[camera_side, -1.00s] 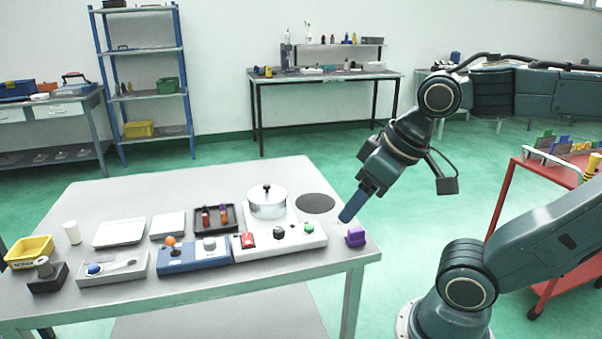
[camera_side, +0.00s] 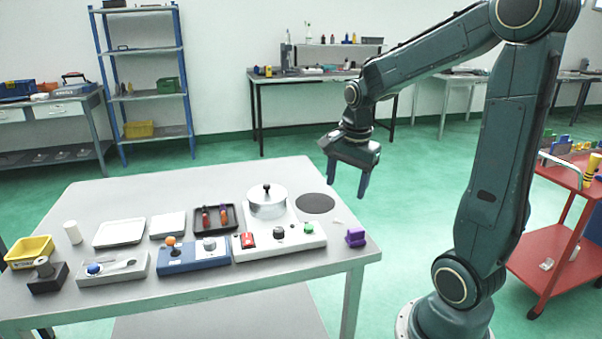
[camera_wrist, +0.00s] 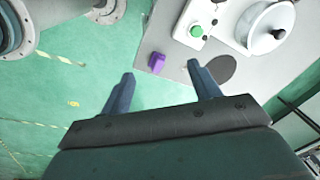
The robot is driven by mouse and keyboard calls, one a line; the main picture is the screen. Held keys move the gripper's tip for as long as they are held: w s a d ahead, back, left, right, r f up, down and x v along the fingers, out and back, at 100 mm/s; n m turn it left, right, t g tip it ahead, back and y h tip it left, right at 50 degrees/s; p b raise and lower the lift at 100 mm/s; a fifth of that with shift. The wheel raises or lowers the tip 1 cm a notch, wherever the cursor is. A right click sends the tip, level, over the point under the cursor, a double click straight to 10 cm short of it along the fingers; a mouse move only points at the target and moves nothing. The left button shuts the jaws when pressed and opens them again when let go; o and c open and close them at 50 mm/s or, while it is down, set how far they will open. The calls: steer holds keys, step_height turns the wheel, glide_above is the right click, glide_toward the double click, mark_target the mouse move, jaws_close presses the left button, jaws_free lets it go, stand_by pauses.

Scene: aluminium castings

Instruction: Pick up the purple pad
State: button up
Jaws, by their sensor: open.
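The purple pad (camera_side: 355,237) lies at the right front corner of the grey table, to the right of the white panel with the green knob. It also shows in the wrist view (camera_wrist: 157,62), above the gap between my fingers. My gripper (camera_side: 346,183) points down with its fingers apart and nothing between them. It is above and behind the pad in the side view, clear of the table. In the wrist view my gripper (camera_wrist: 161,84) shows both fingers spread, and the pad is not between them.
A blue control box (camera_side: 190,257) and trays are farther left. A red cart (camera_side: 548,251) stands at the right. The table edge is close to the pad.

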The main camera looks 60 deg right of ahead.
mark_target(357, 229)
steer(key=s+d+f+m+g, duration=0.1)
steer(key=d+f+m, duration=0.5)
steer(key=d+m, duration=0.1)
steer(key=shift+d+m+y, duration=0.3)
steer(key=shift+d+y, duration=0.1)
steer(key=shift+d, duration=0.3)
steer(key=shift+f, duration=0.1)
steer(key=shift+f, duration=4.2)
steer(key=shift+d+f, duration=0.1)
steer(key=shift+f, duration=2.5)
steer(key=c, duration=1.1)
steer(key=shift+o, duration=0.2)
steer(key=shift+r, duration=0.1)
